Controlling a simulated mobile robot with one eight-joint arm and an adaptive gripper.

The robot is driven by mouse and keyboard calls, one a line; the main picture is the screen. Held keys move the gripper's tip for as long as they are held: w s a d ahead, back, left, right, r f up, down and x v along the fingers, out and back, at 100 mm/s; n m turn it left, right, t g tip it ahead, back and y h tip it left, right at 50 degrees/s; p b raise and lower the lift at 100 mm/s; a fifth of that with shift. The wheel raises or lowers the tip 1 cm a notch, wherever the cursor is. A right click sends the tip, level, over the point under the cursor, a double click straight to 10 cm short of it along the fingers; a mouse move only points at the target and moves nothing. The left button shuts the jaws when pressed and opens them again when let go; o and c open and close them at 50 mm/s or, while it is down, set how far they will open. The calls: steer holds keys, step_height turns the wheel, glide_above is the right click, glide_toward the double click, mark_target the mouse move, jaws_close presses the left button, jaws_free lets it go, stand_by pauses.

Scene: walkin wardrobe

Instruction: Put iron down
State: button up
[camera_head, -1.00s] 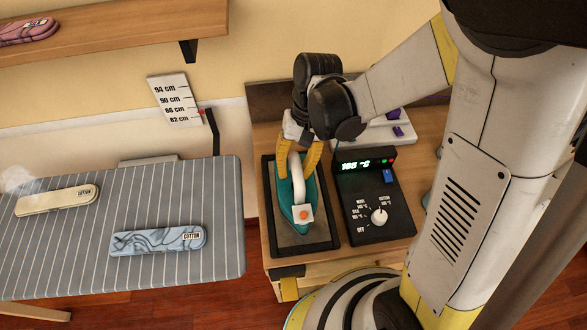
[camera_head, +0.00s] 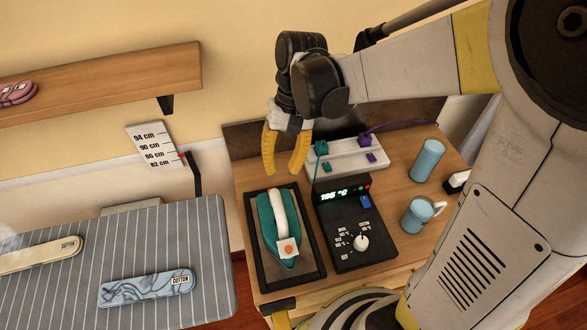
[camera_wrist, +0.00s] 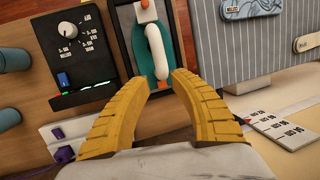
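The iron (camera_head: 270,235) has a teal body and a white handle with an orange button. It rests in the dark-rimmed tray (camera_head: 317,262) on the wooden cabinet. My gripper (camera_head: 282,172) has yellow fingers and is above and behind the iron, apart from it, with nothing between the fingertips. In the wrist view the open fingertips (camera_wrist: 162,80) are spread, with the iron's handle (camera_wrist: 156,52) beyond them.
A black control box (camera_head: 352,240) with a lit display and white knob stands right of the tray. The striped ironing board (camera_head: 120,240) is left; a shelf (camera_head: 100,85) is above.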

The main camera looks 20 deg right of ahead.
steer(key=s+d+r+t+h, duration=0.2)
steer(key=s+d+r+t, duration=0.4)
steer(key=d+r+t, duration=0.2)
steer(key=shift+s+d+n+t, duration=0.2)
steer(key=shift+d+n+t, duration=0.1)
steer(key=shift+t, duration=0.3)
steer(key=shift+f, duration=0.1)
stand_by(1.4)
